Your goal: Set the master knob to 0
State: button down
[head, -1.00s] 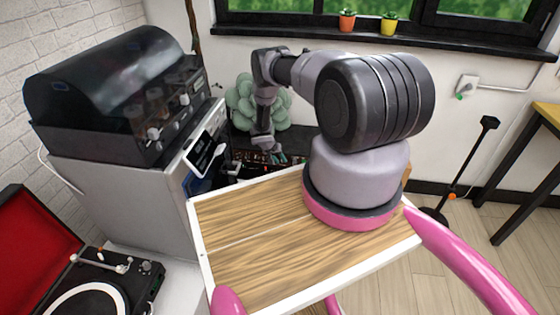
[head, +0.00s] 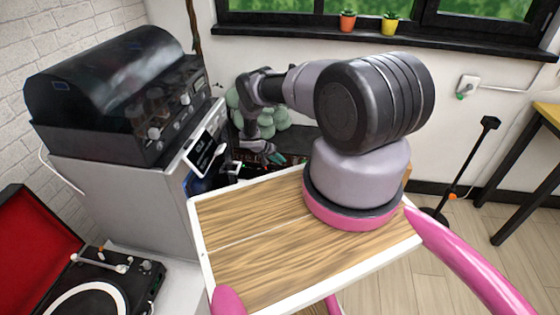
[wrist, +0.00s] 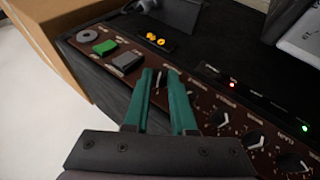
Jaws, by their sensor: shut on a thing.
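A dark device with a brown front panel (wrist: 120,38) fills the wrist view, with a row of black knobs with white pointers, such as one knob (wrist: 254,139) at the right. My gripper (wrist: 160,73) has teal fingers and is shut on a knob (wrist: 159,83) near the left of this row; the fingers mostly hide it. The labels are too small and slanted to read, so I cannot tell from print which knob is the master knob. In the head view my gripper (head: 274,157) is small and low over the device, which is mostly hidden.
The panel also has a green button (wrist: 104,47), a grey button (wrist: 127,61), and red and green lights. A cardboard box (wrist: 50,40) stands left of it.

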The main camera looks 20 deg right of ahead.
jog(key=c, duration=1)
grip_release()
notch_tip(320, 180, up, 10)
